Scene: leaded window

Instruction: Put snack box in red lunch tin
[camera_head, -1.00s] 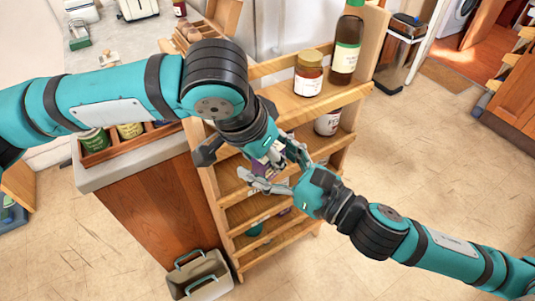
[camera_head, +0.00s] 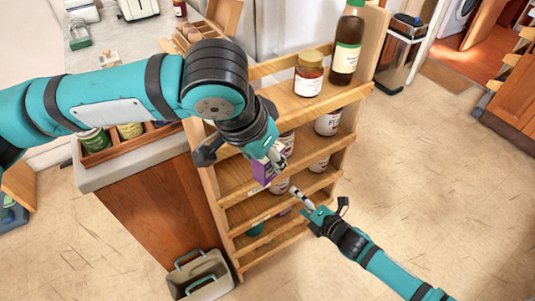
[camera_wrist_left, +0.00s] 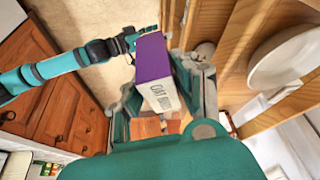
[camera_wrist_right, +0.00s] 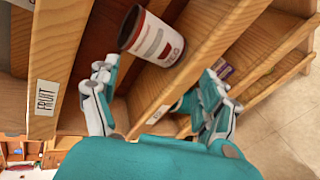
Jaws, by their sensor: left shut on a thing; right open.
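The snack box is a small purple and white carton (camera_head: 263,172) in front of the rack's middle shelves. My left gripper (camera_head: 275,157) is shut on it; the left wrist view shows the carton (camera_wrist_left: 158,72), with lettering on its white side, between the fingers. My right gripper (camera_head: 306,203) is open and empty, below and to the right of the carton and apart from it. In the right wrist view its spread fingers (camera_wrist_right: 158,100) face a shelf rail. I cannot make out a red lunch tin in any view.
The wooden rack (camera_head: 245,217) holds a red-labelled jar (camera_head: 308,74), a dark bottle (camera_head: 347,45) and white canisters (camera_head: 327,123). A can (camera_wrist_right: 152,38) is close ahead of my right gripper. A grey caddy (camera_head: 203,278) stands on the floor.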

